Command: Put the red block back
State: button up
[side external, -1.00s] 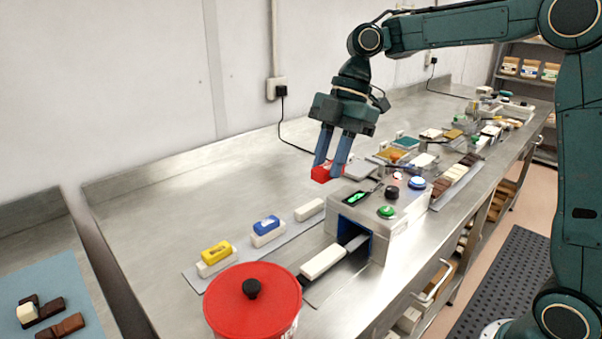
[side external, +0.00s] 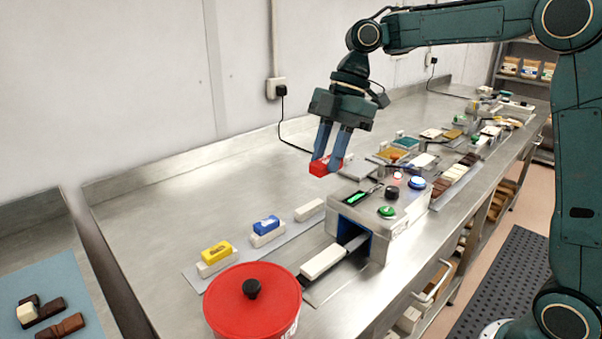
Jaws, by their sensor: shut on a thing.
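My gripper (side external: 328,161) is shut on the red block (side external: 324,168) and holds it in the air, above and behind the grey machine. On a grey strip (side external: 197,285) stand several white blocks in a row. A yellow block (side external: 216,251) sits on one white block (side external: 216,265) at the near end. A blue block (side external: 266,224) sits on the middle white block (side external: 268,237). The far white block (side external: 310,210) has nothing on top.
The grey machine (side external: 397,225) with green and blue buttons stands right of the row. A white block (side external: 323,261) lies at its opening. A round red lidded pot (side external: 253,305) stands in front. Trays and blocks crowd the bench further back; the bench (side external: 180,200) behind the row is clear.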

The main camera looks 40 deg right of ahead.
aim_at(306, 205)
jog(key=w+d+m+t+h, duration=0.1)
jog(key=w+d+m+t, duration=0.2)
jog(key=w+d+m, duration=0.85)
jog(key=shift+w+f+n, duration=0.5)
jog(key=shift+w+f, duration=0.05)
jog(key=shift+f, duration=2.75)
jog(key=shift+w+f+n, duration=0.45)
jog(key=shift+w+f, duration=0.05)
jog(key=shift+f, duration=2.85)
jog(key=shift+w+f+n, duration=0.5)
jog(key=shift+w+f, duration=0.05)
jog(key=shift+f, duration=2.75)
jog(key=shift+f, duration=0.15)
jog(key=o, duration=1)
jog(key=shift+o, duration=0.2)
jog(key=v, duration=1.2)
jog(key=shift+a+r, duration=0.1)
jog(key=shift+r, duration=0.15)
